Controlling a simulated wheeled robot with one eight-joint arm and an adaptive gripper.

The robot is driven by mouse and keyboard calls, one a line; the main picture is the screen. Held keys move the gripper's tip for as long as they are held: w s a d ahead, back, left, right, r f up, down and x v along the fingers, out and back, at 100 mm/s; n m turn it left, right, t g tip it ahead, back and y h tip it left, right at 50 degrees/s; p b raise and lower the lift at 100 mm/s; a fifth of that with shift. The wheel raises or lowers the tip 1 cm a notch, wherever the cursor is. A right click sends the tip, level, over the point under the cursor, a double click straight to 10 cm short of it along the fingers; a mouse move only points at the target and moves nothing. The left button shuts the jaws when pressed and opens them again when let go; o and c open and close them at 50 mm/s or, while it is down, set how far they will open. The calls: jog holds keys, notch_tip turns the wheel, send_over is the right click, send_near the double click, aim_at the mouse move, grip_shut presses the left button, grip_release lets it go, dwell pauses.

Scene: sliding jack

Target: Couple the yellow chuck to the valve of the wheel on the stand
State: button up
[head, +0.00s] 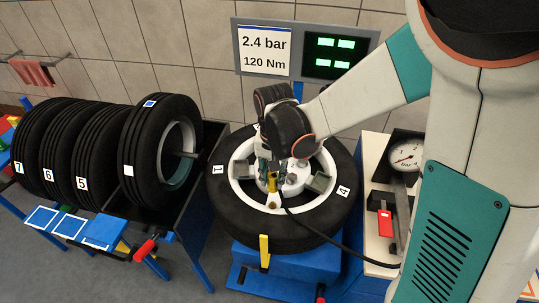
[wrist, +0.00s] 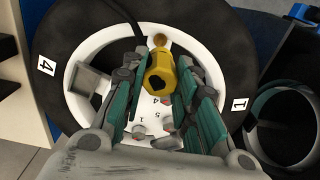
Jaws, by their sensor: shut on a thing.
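The wheel (head: 222,214) lies flat on a blue stand (head: 300,262), with a white rim and labels 1 and 4 on its tyre. My gripper (head: 268,176) is over the rim, shut on the yellow chuck (head: 272,184). In the wrist view the yellow chuck (wrist: 161,70) sits between the green-sided fingers, its dark opening showing. A black hose runs from the chuck across the wheel toward the gauge. A brass-coloured round part (wrist: 160,40) shows on the rim just beyond the chuck. I cannot pick out the valve with certainty, nor tell whether the chuck touches it.
Several upright tyres (head: 92,150) stand in a rack at the left. A pressure gauge (head: 405,154) and a red item (head: 385,222) are on the bench at the right. A sign (head: 264,52) reads 2.4 bar and 120 Nm. A yellow post (head: 264,250) stands at the stand's front.

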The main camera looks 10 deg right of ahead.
jog(key=shift+f+b, duration=0.1)
jog(key=shift+b, duration=0.25)
jog(key=shift+s+f+b, duration=0.1)
jog(key=shift+f+b, duration=2.2)
jog(key=shift+f, duration=0.5)
jog(key=shift+f+b, duration=1.4)
jog(key=shift+b, duration=0.1)
jog(key=shift+r, duration=0.25)
jog(key=shift+r+p, duration=0.8)
jog(key=shift+r, duration=0.1)
jog(key=shift+f+b, duration=0.8)
jog(key=shift+b, duration=0.1)
dwell(1.3)
